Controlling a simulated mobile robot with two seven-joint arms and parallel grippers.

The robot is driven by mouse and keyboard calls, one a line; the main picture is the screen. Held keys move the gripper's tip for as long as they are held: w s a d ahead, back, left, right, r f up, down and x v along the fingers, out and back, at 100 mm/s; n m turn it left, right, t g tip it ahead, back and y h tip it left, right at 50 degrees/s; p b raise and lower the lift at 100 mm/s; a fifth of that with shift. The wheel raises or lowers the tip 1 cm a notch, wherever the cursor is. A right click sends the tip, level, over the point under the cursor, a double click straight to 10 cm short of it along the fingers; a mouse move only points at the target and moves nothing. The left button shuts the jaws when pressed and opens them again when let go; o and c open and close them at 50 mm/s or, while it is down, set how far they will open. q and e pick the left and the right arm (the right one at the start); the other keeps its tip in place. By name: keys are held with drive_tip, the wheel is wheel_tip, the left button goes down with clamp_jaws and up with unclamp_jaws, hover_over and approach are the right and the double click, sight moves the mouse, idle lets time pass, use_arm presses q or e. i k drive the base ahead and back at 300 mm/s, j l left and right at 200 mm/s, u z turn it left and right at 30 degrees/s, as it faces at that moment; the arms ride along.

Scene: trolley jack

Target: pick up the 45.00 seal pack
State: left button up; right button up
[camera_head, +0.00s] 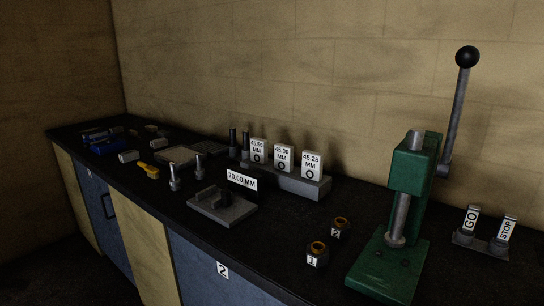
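The 45.00 seal pack (283,158) is a small white upright pack marked "45.00 MM" with a dark ring below the text. It stands in a grey holder block (291,182) on the black bench top. It is the middle pack, between the 45.50 pack (257,150) on its left and the 45.25 pack (311,164) on its right. The lower ends of the packs meet the block. Neither of my grippers shows in the head view.
A green press (409,195) with a tall lever stands right of the packs. Two numbered nut-like parts (317,254) lie before it. A grey fixture with a "70.00 MM" sign (242,179) stands in front left. GO (470,219) and STOP (507,228) tags stand far right.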

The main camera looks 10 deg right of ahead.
sight(283, 154)
drive_tip(key=i+j, duration=0.15)
drive_tip(key=j, duration=0.2)
drive_tip(key=i+j, duration=0.2)
drive_tip(key=j, duration=0.15)
drive_tip(key=i+j, duration=0.15)
drive_tip(key=j, duration=0.2)
drive_tip(key=i+j, duration=0.2)
drive_tip(key=j, duration=0.15)
drive_tip(key=i+j+z, duration=0.1)
drive_tip(key=j, duration=0.3)
drive_tip(key=i, duration=0.05)
